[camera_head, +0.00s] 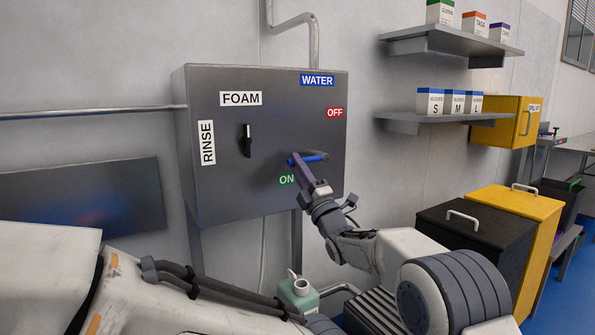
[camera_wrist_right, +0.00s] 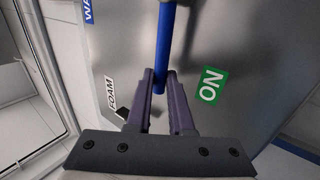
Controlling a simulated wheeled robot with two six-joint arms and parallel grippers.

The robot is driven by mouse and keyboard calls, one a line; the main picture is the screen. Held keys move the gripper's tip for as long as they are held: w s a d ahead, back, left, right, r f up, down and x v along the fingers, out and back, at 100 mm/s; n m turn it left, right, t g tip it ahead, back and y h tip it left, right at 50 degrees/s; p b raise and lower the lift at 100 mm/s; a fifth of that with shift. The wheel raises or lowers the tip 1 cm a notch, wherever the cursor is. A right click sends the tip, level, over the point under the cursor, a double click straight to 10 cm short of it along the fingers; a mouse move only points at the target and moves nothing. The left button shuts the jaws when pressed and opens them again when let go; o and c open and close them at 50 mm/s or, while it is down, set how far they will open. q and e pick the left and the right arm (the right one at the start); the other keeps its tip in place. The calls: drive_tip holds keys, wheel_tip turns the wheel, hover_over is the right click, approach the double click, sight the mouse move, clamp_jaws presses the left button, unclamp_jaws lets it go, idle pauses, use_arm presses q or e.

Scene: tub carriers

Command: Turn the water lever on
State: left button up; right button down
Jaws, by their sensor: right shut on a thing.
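The blue water lever (camera_head: 316,157) is on the front of the grey control box (camera_head: 220,190), below the red OFF label (camera_head: 335,113). It lies nearly level, its left end just above the green ON label (camera_head: 287,180). My right gripper (camera_head: 299,163) is shut on the lever near that end. In the right wrist view the blue lever (camera_wrist_right: 165,40) runs down between the two purple fingers (camera_wrist_right: 158,85), and the ON label (camera_wrist_right: 210,88) is close beside them. The lever's pivot is hard to make out. My left arm crosses the lower left; its gripper is not visible.
A black selector knob (camera_head: 247,141) sits left of the lever between the FOAM (camera_head: 241,98) and RINSE (camera_head: 207,143) labels. A greenish jug (camera_head: 298,293) stands below the box. Black (camera_head: 470,240) and yellow (camera_head: 535,225) bins stand at right, under wall shelves (camera_head: 440,120).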

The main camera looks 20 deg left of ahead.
drive_tip(key=shift+f, duration=0.15)
drive_tip(key=c, duration=0.8)
unclamp_jaws()
drive_tip(key=b+v, duration=0.2)
drive_tip(key=v, duration=0.8)
drive_tip(key=shift+s+d, duration=0.15)
drive_tip(key=shift+d, duration=0.05)
